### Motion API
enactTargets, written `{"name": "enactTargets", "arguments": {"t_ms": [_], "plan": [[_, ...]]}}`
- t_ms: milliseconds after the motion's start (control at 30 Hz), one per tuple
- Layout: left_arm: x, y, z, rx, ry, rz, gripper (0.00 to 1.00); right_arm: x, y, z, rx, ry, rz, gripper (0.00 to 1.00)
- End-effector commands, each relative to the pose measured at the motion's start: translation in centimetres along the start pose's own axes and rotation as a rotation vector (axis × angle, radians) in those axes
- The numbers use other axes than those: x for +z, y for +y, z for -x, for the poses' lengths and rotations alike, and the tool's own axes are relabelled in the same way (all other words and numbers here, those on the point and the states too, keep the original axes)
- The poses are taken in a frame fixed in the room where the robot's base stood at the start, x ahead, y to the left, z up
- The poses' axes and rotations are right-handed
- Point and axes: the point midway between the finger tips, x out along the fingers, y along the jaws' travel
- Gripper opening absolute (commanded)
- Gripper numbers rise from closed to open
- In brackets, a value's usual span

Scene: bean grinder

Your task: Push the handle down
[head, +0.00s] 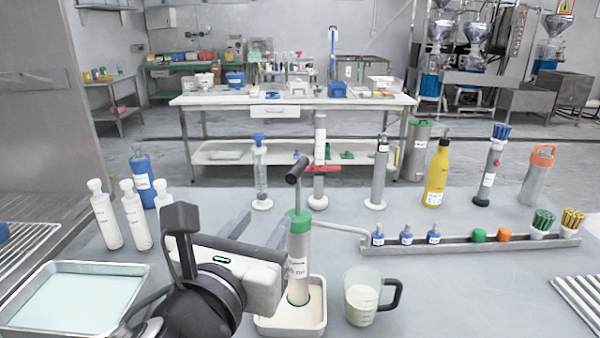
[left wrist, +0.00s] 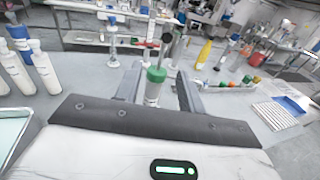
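The grinder (head: 299,262) is an upright clear tube with a green collar (head: 299,222) and a white label. Its black T-shaped handle (head: 297,172) stands raised above the collar on a thin rod. My left gripper (head: 264,222) is open and empty, just left of the tube at about collar height in the head view. In the left wrist view, the green collar (left wrist: 156,75) and the dark handle (left wrist: 167,38) show between and beyond the two spread fingers. No contact with the handle is visible. The gripper body hides part of the tube's lower left side. My right gripper is not in view.
The grinder stands in a small white tray (head: 318,322). A measuring cup (head: 362,298) stands close on its right. A rack (head: 470,245) with small bottles and brushes lies farther right. White bottles (head: 105,215) and a liquid-filled tray (head: 75,298) are at left.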

Motion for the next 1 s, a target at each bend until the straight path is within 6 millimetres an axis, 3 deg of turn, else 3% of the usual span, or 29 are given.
{"name": "enactTargets", "arguments": {"t_ms": [100, 267, 800, 1000], "plan": [[1.2, -0.4, -0.2, -0.011, -0.047, -0.154, 0.40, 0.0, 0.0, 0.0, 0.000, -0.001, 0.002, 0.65], [1.5, -0.6, -1.5, -0.012, -0.056, -0.193, 0.40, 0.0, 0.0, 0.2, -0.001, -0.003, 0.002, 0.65], [2.1, -0.8, -12.6, -0.012, -0.053, -0.185, 0.40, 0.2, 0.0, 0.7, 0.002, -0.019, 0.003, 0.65], [2.1, -0.8, -15.2, -0.012, -0.053, -0.185, 0.40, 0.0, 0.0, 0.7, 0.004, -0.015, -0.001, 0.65]]}}
